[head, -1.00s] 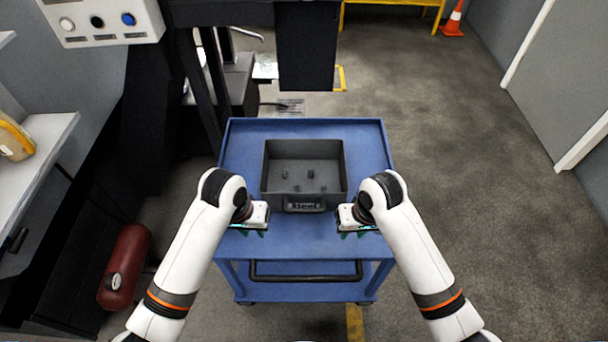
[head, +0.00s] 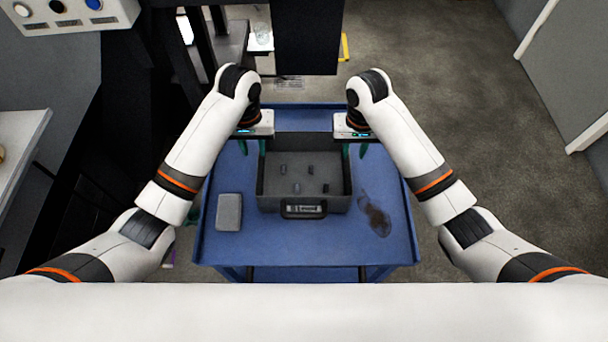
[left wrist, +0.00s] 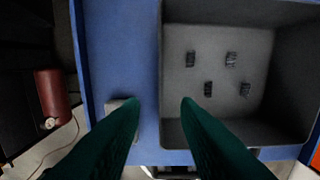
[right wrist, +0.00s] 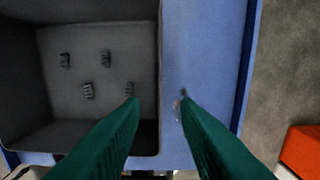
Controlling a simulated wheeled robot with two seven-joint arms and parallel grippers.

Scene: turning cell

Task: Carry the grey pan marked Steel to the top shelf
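The grey pan (head: 303,200) is an open rectangular box on the top of a blue cart (head: 300,247). It has a label and handle on its near wall; the lettering is too small to read now. Several small dark pieces lie inside. My left gripper (head: 252,147) is open at the pan's left side. In the left wrist view its fingertips (left wrist: 160,108) lie either side of the pan's side wall (left wrist: 160,60). My right gripper (head: 354,150) is open at the right side, its fingertips (right wrist: 160,102) likewise either side of that wall. Neither grips it; the top shelf is not identifiable.
A pale ledge (head: 22,140) is at the far left. Dark machinery stands behind the cart. Floor (head: 480,130) at right is clear.

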